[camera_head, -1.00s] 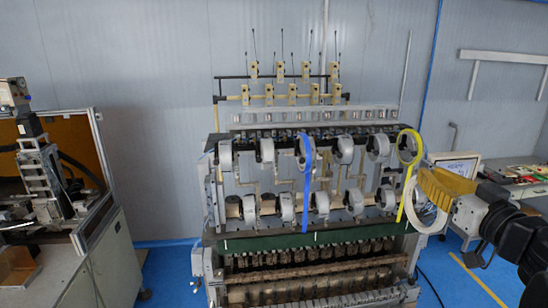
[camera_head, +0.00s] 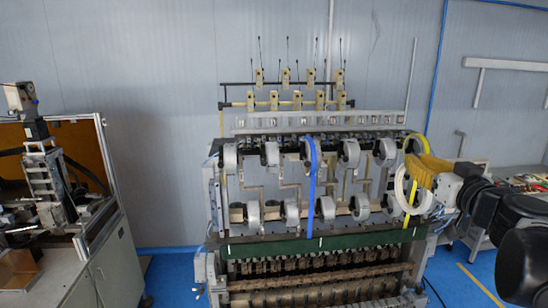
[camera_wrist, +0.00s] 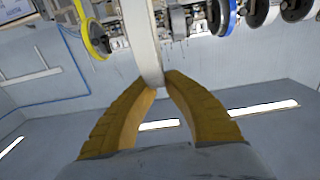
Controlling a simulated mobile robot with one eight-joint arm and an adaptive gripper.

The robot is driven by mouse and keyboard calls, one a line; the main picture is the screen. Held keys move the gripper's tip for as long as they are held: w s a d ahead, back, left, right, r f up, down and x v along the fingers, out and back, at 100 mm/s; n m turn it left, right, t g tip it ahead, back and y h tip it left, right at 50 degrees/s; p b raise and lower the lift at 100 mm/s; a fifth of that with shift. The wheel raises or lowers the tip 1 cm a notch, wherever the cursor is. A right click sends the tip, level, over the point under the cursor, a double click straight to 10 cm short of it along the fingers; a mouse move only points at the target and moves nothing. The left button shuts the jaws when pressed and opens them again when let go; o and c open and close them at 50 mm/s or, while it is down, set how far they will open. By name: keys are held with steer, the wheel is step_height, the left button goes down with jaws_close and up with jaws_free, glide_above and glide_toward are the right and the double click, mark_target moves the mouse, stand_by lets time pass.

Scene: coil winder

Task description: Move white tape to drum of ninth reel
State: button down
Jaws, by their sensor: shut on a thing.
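My gripper (camera_head: 418,168) has yellow fingers and is shut on the white tape (camera_head: 400,188), a wide ring, at the right side of the coil winder. In the wrist view the white tape (camera_wrist: 142,38) is seen edge-on, rising from between my fingertips (camera_wrist: 165,77). The winder carries an upper row of white reels (camera_head: 270,153) and a lower row (camera_head: 251,212). The tape is held in front of the right end of the rows, over the yellow strip there. Which reel is the ninth cannot be told for certain, and parts of the right-end reels are hidden.
A blue strip (camera_head: 312,190) hangs from an upper reel. A yellow ring and strip (camera_head: 412,190) hang at the upper right end, close to my gripper; the ring (camera_wrist: 92,42) shows in the wrist view. A machine cabinet (camera_head: 92,255) stands left, a bench (camera_head: 515,176) right.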

steer(key=w+b, duration=0.1)
steer(key=w, duration=0.6)
steer(key=shift+w+a, duration=0.2)
steer(key=shift+w, duration=0.15)
steer(key=shift+b, duration=0.35)
stand_by(0.8)
steer(key=b, duration=0.1)
glide_toward(379, 140)
steer(key=shift+w+a+r, duration=0.35)
steer(key=shift+a, duration=0.25)
steer(key=shift+w+a+r, duration=0.3)
steer(key=shift+a+r, duration=0.1)
steer(key=shift+a, duration=0.2)
steer(key=shift+w+a+r, duration=0.35)
steer(key=shift+a, duration=0.2)
steer(key=w, duration=0.8)
steer(key=shift+a+b, duration=0.15)
steer(key=shift+b, duration=0.2)
stand_by(0.4)
stand_by(0.6)
steer(key=shift+d, duration=1.45)
steer(key=shift+d, duration=0.25)
